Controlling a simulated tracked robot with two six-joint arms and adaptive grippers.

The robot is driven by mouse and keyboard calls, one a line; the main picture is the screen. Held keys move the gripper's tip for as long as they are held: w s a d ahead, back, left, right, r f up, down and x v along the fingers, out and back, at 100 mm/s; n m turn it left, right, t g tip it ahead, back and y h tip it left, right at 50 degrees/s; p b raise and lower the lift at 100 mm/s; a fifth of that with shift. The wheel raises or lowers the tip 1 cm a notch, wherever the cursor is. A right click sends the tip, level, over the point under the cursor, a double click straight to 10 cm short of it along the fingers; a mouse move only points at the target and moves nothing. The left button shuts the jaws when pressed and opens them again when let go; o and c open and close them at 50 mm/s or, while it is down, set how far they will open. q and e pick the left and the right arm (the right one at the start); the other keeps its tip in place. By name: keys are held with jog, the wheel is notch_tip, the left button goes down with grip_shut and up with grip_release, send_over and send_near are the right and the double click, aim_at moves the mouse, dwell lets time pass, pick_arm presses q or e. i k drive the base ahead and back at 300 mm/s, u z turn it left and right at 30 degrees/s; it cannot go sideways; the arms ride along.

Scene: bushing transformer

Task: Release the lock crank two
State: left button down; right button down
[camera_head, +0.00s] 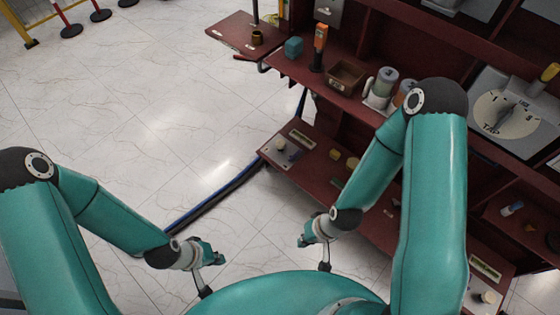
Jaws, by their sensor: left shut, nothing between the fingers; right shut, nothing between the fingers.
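No part in view can be surely told as lock crank two. A grey panel with a round pale dial (507,113) and a dark handle across it is at the right, partly behind my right arm. My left gripper (206,262) is shut and empty, low in the picture, over the floor. My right gripper (315,242) is shut and empty, just left of the lower red shelf. Both grippers are apart from the shelves and the dial panel.
A dark red shelf unit (280,163) fills the right side. It carries an orange upright tool (320,42), an open brown box (346,76) and grey canisters (385,82). A blue hose (218,192) lies on the floor. The tiled floor at left is mostly clear.

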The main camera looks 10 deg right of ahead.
aim_at(292, 159)
jog(key=z, duration=0.1)
jog(key=i, duration=0.95)
jog(key=u, duration=0.05)
